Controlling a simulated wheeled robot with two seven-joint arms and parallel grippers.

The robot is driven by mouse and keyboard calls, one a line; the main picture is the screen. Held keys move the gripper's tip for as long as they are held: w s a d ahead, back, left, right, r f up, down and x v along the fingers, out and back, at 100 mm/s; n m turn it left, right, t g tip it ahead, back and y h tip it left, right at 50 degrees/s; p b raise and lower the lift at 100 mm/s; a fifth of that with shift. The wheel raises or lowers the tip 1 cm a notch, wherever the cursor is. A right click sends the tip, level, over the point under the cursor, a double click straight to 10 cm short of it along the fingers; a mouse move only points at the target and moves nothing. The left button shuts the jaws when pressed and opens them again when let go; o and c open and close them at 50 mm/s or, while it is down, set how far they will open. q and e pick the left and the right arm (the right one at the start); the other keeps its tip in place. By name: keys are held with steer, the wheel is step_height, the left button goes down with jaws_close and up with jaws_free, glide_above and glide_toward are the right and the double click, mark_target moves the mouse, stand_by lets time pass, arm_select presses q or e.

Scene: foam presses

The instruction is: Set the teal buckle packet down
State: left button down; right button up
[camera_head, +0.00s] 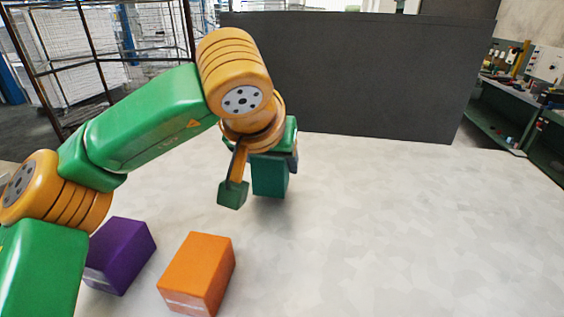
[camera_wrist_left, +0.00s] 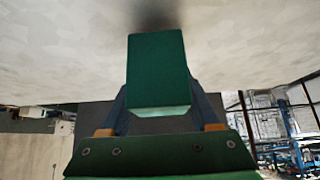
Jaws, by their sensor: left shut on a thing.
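The teal buckle packet (camera_head: 269,178) is an upright teal-green block over the pale table, below my left wrist in the head view. My left gripper (camera_head: 272,164) points down and is shut on its upper part. In the left wrist view the packet (camera_wrist_left: 157,72) sits between the two fingers of my left gripper (camera_wrist_left: 160,92). A dark shadow lies on the table just beyond the packet's far end. I cannot tell whether the packet touches the table. My right gripper is not in view.
A purple box (camera_head: 122,255) and an orange box (camera_head: 199,272) stand on the pale table (camera_head: 420,230) at the front left. A dark panel (camera_head: 350,80) stands along the back. The table's middle and right are clear.

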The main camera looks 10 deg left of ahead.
arm_select(q)
steer(key=shift+s+f, duration=0.2)
steer(key=shift+f, duration=0.5)
steer(key=shift+s, duration=0.25)
steer(key=shift+w+f, duration=0.1)
steer(key=shift+f, duration=0.05)
steer(key=shift+c, duration=0.6)
jaws_free()
steer(key=shift+w, duration=0.1)
